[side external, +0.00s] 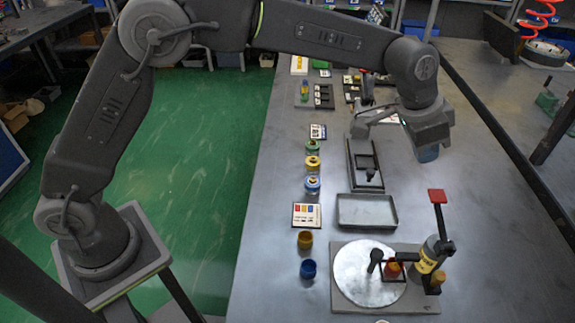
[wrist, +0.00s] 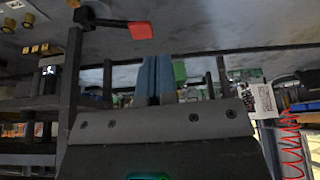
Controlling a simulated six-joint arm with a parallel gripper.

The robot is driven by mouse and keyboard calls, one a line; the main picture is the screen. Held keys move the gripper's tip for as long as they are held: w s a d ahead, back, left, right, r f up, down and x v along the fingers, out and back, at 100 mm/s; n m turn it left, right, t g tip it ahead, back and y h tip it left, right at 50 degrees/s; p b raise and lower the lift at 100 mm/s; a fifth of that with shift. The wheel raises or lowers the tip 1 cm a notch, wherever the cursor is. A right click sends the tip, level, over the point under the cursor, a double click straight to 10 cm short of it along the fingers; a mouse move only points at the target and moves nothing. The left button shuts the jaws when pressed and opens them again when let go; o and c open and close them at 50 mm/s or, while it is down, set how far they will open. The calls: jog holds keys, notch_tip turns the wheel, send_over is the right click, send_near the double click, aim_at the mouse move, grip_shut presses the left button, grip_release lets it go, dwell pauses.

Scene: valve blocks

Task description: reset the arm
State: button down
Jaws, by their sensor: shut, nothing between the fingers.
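My gripper (side external: 428,154) hangs over the right part of the grey table (side external: 475,240), above the surface and to the right of the black fixture (side external: 363,165). Its blue fingers (wrist: 157,78) lie side by side in the wrist view, closed with nothing between them. My arm reaches across from the left, with its wrist bent downward. The valve stand with a red handle (side external: 437,196) is nearer the camera than my gripper. The red handle also shows in the wrist view (wrist: 140,31), apart from the fingers.
A round silver plate (side external: 350,285) lies on the base by the valve stand. An empty grey tray (side external: 367,211) is behind it. Yellow (side external: 305,240) and blue (side external: 308,269) cups and several small jars line the left. The table's right side is mostly clear.

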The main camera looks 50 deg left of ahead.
jog(key=s+a+r+n+t+y, duration=0.1)
jog(key=s+a+r+n, duration=0.1)
jog(key=s+a+r, duration=0.5)
jog(key=s+a+r+n, duration=0.25)
jog(key=s+a, duration=0.25)
jog(key=a, duration=0.4)
jog(key=s+a+f+n+y, duration=0.1)
jog(key=s+a+f, duration=0.1)
jog(key=s+a, duration=0.3)
jog(key=s+a+f+n+t+y, duration=0.1)
jog(key=s+a, duration=0.4)
jog(key=s, duration=0.8)
jog(key=shift+f+n, duration=0.75)
jog(key=shift+f, duration=0.15)
jog(key=shift+a, duration=0.1)
